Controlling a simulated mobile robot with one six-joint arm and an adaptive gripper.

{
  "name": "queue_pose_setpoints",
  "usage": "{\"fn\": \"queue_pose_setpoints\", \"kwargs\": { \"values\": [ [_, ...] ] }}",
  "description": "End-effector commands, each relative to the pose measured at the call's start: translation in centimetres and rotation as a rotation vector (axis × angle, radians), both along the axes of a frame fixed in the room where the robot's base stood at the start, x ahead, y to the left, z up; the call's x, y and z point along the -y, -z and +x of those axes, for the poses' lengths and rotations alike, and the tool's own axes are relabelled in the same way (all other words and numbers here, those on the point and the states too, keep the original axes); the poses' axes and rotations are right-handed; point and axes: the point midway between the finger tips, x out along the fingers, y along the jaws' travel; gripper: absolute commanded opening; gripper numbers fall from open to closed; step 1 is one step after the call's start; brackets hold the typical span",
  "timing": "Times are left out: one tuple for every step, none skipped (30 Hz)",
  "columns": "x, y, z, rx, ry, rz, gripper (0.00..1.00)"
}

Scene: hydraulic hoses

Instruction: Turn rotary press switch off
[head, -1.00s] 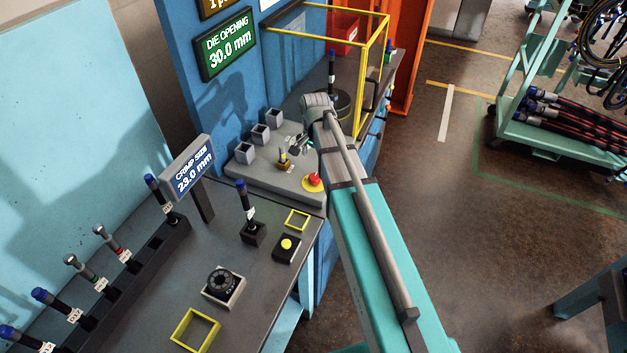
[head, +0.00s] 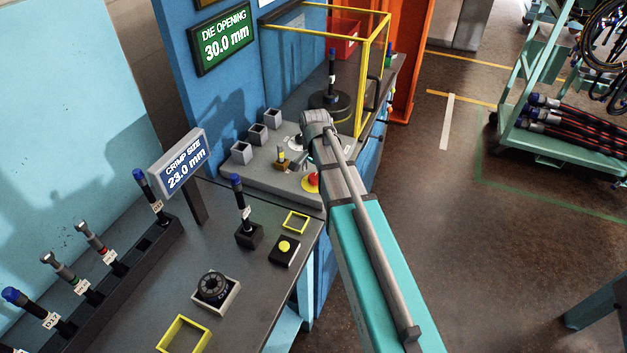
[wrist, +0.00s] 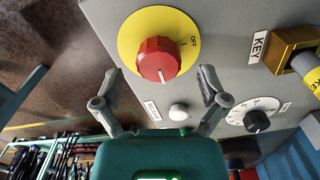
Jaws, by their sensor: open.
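The rotary press switch is a red knob (wrist: 158,60) on a round yellow plate (wrist: 135,32) in the wrist view. The plate is marked OFF at the upper right, while a white line on the knob points down in the picture, away from that word. The knob also shows in the head view (head: 312,181), partly hidden by my arm. My gripper (wrist: 162,80) is open and empty. Its two fingers are spread on either side of the knob's lower edge in the wrist view, with no clear contact. In the head view my arm mostly hides it.
A white button (wrist: 179,112), a black-and-white dial (wrist: 256,121) and a brass key switch (wrist: 290,50) share the grey panel. A yellow-framed guard (head: 362,75) stands behind the panel. A yellow button box (head: 285,249) sits on the bench nearer. Open floor lies to the right.

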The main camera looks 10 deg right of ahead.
Motion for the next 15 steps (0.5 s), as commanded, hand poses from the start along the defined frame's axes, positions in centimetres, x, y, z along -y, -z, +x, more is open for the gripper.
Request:
{"fn": "queue_pose_setpoints", "kwargs": {
  "values": [
    [-0.01,0.58,-0.01,0.000,0.000,0.000,0.93],
    [-0.01,0.70,0.01,0.000,0.000,0.000,0.93],
    [-0.01,0.85,0.01,0.000,0.000,0.000,0.93],
    [-0.01,0.94,0.00,0.000,0.000,0.000,0.93],
    [-0.01,1.01,0.00,0.000,0.000,0.000,0.93],
    [-0.01,1.09,0.01,0.000,0.000,0.000,0.93],
    [-0.01,1.14,-0.01,0.000,0.000,0.000,0.93],
    [-0.01,1.17,0.00,0.000,0.000,0.000,0.93],
    [-0.01,1.20,0.00,0.000,0.000,0.000,0.93],
    [-0.01,1.21,0.00,0.000,0.000,0.000,0.93],
    [-0.01,1.22,0.00,0.000,0.000,0.000,0.93],
    [-0.01,1.21,0.00,0.000,0.000,0.000,0.93],
    [-0.01,1.21,0.00,0.000,0.000,0.000,0.93],
    [-0.01,1.20,0.00,0.000,0.000,0.000,0.93],
    [-0.01,1.19,0.00,0.000,0.000,0.000,0.93]
  ]
}}
